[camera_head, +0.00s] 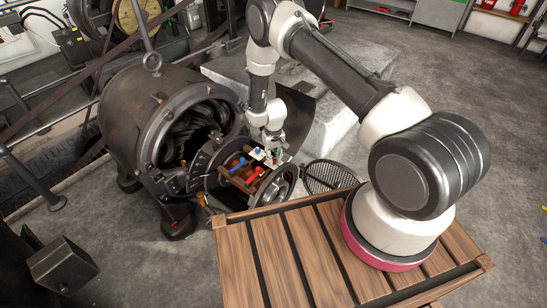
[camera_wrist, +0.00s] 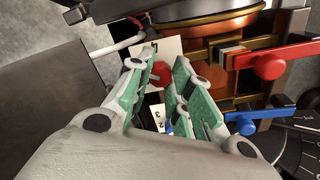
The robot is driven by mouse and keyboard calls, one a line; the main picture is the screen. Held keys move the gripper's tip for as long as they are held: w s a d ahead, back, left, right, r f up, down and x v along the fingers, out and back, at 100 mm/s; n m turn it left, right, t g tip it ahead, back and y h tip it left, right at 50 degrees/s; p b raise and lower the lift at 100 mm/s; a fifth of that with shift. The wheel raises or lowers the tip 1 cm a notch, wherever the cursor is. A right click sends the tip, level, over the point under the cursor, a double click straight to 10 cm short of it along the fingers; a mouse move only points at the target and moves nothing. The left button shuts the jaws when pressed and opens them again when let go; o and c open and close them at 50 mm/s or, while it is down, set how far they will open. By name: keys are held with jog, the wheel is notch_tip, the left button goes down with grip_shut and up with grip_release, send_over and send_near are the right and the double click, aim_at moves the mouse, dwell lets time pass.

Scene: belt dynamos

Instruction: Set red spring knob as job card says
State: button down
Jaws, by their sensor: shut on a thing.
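The red spring knob (camera_wrist: 159,75) shows as a small red patch between the green-padded fingers of my gripper (camera_wrist: 165,58) in the wrist view. My gripper is closed on the knob, and the fingers hide most of it. A white dial plate (camera_wrist: 168,48) lies behind the fingers. Black figures, seemingly a 3 and a 2, show on a white part below the knob; the pointer setting is hidden. In the head view my gripper (camera_head: 273,150) is over the plate in the open end of the dynamo. I cannot make out a job card.
A red lever (camera_wrist: 275,63) and a blue lever (camera_wrist: 258,117) are close on the right in the wrist view. The dark dynamo housing (camera_head: 150,112) stands left of my arm. A round mesh cover (camera_head: 328,176) lies beside the opening, behind a slatted wooden platform (camera_head: 285,250).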

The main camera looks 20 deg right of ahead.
aim_at(274, 158)
jog(key=c, duration=1.3)
grip_release()
jog(key=shift+o, duration=0.2)
jog(key=shift+r, duration=0.1)
notch_tip(274, 158, up, 12)
